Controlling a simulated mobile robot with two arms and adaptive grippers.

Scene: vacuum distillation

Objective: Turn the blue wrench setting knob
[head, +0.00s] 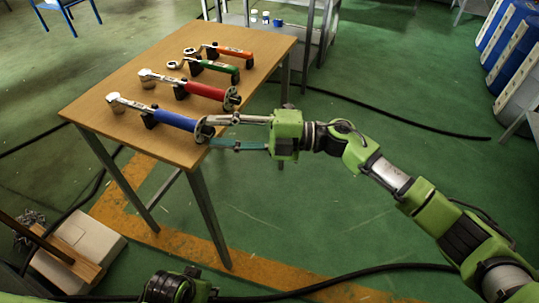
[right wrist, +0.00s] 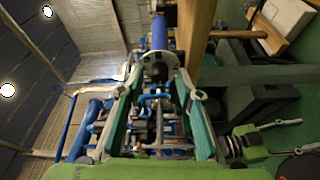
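The blue wrench (head: 175,120) lies across the near part of the wooden table, its metal head to the left and its blue handle to the right. Its setting knob, with a round grey flange (head: 202,129), is at the handle end by the table's right edge. My right gripper (head: 210,133) is open, its two fingers reaching in from the right on either side of the knob end. In the right wrist view the blue handle (right wrist: 160,33) shows ahead between the open fingertips (right wrist: 158,75). Whether the fingers touch the knob I cannot tell.
The red wrench (head: 205,91), green wrench (head: 220,67) and orange wrench (head: 232,51) lie behind the blue one on the wooden table (head: 130,70). Black cables cross the green floor. A pale box (head: 80,250) stands at lower left. The floor right of the table is mostly clear.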

